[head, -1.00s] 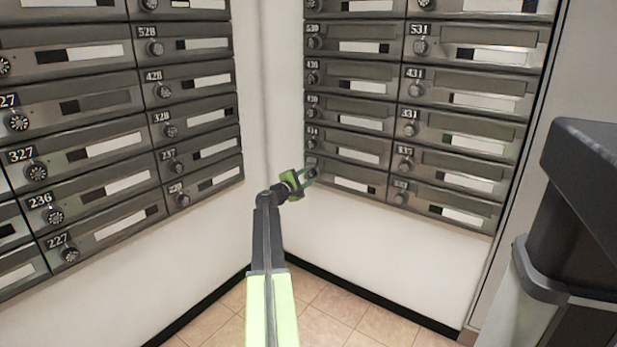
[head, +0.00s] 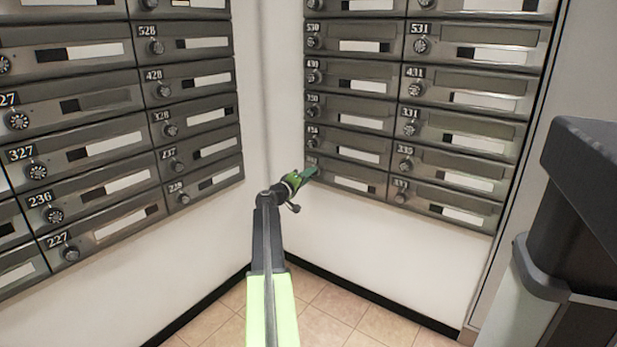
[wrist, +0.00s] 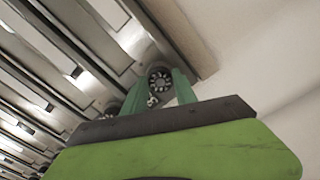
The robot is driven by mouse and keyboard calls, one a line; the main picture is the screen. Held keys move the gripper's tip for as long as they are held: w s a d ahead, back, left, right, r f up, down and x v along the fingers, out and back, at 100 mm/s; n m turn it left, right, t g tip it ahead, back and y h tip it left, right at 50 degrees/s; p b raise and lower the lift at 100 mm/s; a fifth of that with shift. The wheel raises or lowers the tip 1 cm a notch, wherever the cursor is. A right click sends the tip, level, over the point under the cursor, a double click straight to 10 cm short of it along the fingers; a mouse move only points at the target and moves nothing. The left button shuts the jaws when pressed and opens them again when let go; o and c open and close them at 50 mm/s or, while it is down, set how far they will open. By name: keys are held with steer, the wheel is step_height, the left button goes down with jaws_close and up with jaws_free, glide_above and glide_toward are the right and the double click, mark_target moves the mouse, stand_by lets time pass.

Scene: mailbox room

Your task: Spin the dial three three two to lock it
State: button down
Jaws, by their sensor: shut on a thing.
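The dial (wrist: 160,80) is a round metal knob with light marks around its rim. In the wrist view it sits between the two green fingers of my gripper (wrist: 157,88). In the head view my gripper (head: 309,172) is at the bottom-left mailbox (head: 345,180) of the right-hand bank and covers that box's dial. The number label above it is too small and blurred to read surely. My gripper is shut on the dial, with its jaws seen nearly edge-on in the head view.
Another bank of mailboxes (head: 110,147) with similar dials stands on the left wall. A dark bin-like object (head: 585,200) stands at the right. White wall and tiled floor (head: 345,310) lie below the boxes.

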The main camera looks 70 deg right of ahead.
steer(key=shift+s+f+m, duration=0.1)
steer(key=shift+m, duration=4.9)
steer(key=c, duration=1)
jaws_free()
steer(key=shift+o, duration=0.2)
steer(key=v, duration=1.7)
